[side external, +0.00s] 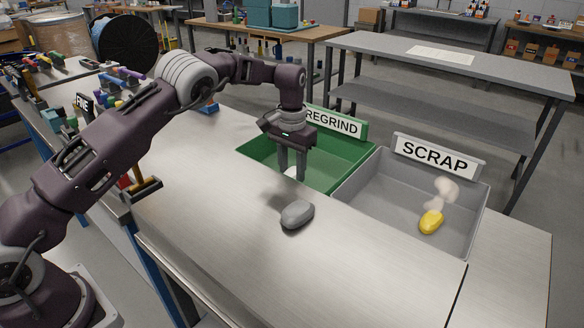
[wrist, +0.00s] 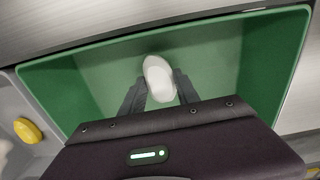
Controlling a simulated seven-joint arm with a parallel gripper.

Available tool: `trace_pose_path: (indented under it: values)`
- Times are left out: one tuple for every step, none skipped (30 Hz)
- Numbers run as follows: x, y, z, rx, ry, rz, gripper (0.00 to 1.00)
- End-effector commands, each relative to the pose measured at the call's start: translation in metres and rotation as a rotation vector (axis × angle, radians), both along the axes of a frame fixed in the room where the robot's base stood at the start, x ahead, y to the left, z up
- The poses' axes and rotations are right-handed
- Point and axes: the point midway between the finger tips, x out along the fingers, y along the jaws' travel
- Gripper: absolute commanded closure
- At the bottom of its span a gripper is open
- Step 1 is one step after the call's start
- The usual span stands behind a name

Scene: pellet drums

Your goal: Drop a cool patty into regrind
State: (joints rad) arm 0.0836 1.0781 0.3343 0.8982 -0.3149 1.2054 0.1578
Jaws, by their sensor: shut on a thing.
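My gripper (side external: 292,172) is shut on a white patty (wrist: 158,80). In the side view only a small pale part of the white patty (side external: 291,172) shows between the fingertips. In the wrist view the patty is held between my two fingers, with the green bin below it. The green regrind bin (side external: 345,172) has a sign reading REGRIND, partly hidden by my gripper. The bin's floor looks empty where it shows. A grey patty (side external: 297,214) lies on the bench in front of the bins.
A grey bin (side external: 375,212) signed SCRAP (side external: 433,155) stands right of the green one. It holds a yellow patty (side external: 431,222) with a pale puff (side external: 446,191) above it. A rack of coloured tools stands at the left. The bench front is mostly clear.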

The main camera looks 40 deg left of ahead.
Motion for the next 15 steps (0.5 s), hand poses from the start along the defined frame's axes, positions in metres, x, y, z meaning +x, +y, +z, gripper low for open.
trace_pose_path:
  values:
    - [-0.0001,0.0001,-0.0016,0.000,0.001,0.000,1.00]
    - [-0.0001,0.0000,-0.0025,0.000,0.000,0.000,1.00]
    - [0.0000,0.0000,-0.0037,0.000,0.000,0.000,1.00]
    - [0.0001,0.0000,-0.0046,0.000,0.000,0.000,1.00]
    - [0.0001,0.0000,-0.0055,0.000,0.000,0.000,1.00]
    - [0.0001,0.0000,-0.0065,0.000,-0.001,0.000,1.00]
    - [0.0002,0.0000,-0.0068,0.000,-0.001,0.000,1.00]
    - [0.0002,0.0001,-0.0066,0.000,-0.001,0.000,1.00]
    - [0.0002,0.0001,-0.0067,0.000,-0.001,0.000,0.59]
    - [0.0002,0.0001,-0.0066,0.000,-0.001,0.000,0.53]
    - [0.0002,0.0001,-0.0066,0.000,-0.001,0.000,0.47]
    - [0.0001,0.0001,-0.0066,0.000,-0.001,0.000,0.41]
    - [0.0002,0.0001,-0.0065,0.000,-0.001,0.000,0.41]
    - [0.0001,0.0001,-0.0065,0.000,-0.001,0.000,0.41]
    - [0.0001,0.0001,-0.0065,0.000,-0.001,0.000,0.41]
